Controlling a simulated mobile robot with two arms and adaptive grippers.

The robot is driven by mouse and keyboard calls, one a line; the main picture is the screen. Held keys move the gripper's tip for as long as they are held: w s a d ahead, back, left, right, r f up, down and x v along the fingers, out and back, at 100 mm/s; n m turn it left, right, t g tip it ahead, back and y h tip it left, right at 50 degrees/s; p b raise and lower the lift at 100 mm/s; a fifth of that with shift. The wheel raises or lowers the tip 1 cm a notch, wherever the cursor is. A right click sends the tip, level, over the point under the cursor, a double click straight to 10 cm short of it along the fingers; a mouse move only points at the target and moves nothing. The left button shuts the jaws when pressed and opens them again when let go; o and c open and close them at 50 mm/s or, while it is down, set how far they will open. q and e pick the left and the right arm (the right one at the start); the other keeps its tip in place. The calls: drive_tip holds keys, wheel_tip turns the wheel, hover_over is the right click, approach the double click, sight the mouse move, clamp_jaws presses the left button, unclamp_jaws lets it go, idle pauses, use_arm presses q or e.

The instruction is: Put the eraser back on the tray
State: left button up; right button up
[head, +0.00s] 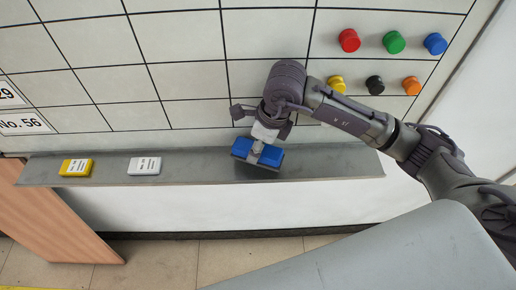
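The eraser (268,157) is blue with a pale handle on top. In the head view it is over the right half of the grey metal tray (210,166), a long shelf along the foot of the board. It is turned a little out of line with the tray. I cannot tell whether it touches the surface. My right gripper (262,138), reaching in from the right, is right above the eraser. Its fingertips come together at the handle and look shut on it, partly hiding it. My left gripper is not in view.
A yellow box (76,167) and a white box (145,166) lie on the tray's left half. Coloured magnets, such as a red one (349,40), sit on the gridded white board (185,60). A wooden panel (62,215) stands at lower left. The tray's right end is clear.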

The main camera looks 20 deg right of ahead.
sight(270, 151)
drive_tip(key=shift+d+p+x, duration=0.2)
drive_tip(key=shift+p+x, duration=0.1)
drive_tip(key=shift+x, duration=0.75)
drive_tip(key=shift+s+f, duration=0.15)
drive_tip(key=shift+f, duration=0.2)
drive_tip(key=o, duration=1)
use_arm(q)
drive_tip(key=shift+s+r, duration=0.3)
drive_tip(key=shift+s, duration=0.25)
use_arm(e)
drive_tip(key=shift+r, duration=0.2)
drive_tip(key=shift+d+r, duration=0.1)
drive_tip(key=shift+r, duration=0.15)
use_arm(q)
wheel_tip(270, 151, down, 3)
drive_tip(key=b, duration=0.3)
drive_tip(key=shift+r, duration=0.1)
use_arm(e)
drive_tip(key=v, duration=1.1)
drive_tip(key=shift+s+d+r, duration=0.1)
drive_tip(key=shift+r, duration=0.05)
